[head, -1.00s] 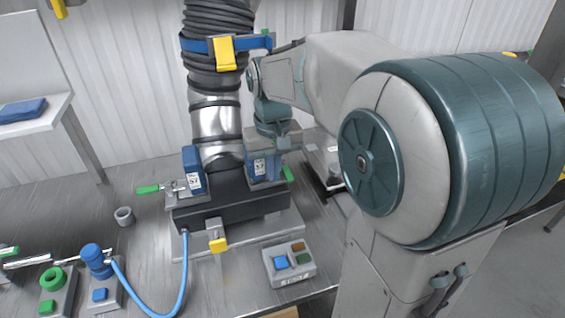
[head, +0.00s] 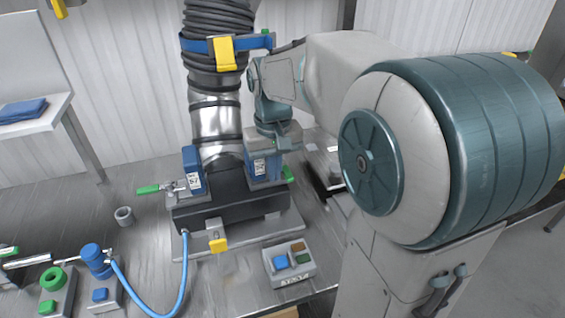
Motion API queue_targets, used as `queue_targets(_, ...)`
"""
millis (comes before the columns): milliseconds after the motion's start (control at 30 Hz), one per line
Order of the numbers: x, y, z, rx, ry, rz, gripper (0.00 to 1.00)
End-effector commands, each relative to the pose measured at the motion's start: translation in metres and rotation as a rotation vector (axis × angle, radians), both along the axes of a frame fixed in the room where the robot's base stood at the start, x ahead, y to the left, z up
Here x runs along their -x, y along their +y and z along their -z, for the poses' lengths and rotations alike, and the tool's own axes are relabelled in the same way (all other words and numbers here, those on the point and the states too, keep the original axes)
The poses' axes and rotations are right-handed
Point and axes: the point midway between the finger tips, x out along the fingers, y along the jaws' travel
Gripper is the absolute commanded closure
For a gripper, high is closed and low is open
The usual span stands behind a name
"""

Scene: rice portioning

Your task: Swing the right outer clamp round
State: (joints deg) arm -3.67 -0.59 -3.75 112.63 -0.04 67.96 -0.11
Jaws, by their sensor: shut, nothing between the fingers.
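The right outer clamp shows only as a green handle tip (head: 289,174) at the right end of the dark base block (head: 235,207); the rest is hidden behind my gripper and the right blue block (head: 265,167). My gripper (head: 273,143) is over that block, below my wrist. It is shut and empty; its fingertips cannot be made out, and I cannot tell whether they touch the clamp. The left clamp (head: 150,189), with a green handle and metal arm, points left from the left blue block (head: 194,172).
A ribbed duct (head: 217,85) with a blue strap rises behind the base. A yellow-tabbed latch (head: 218,243) is at its front. A button box (head: 289,264) stands front right, a grey ring (head: 124,216) lies left, and a blue hose (head: 150,310) curves front left.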

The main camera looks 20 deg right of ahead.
Motion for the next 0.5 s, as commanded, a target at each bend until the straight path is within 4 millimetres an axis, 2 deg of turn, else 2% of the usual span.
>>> queue_targets(300, 0.0, -0.02, 0.0, 0.0, 0.001, 0.003, 1.0)
queue_targets(500, 0.0, -0.022, 0.0, 0.0, 0.0, 0.001, 1.0)
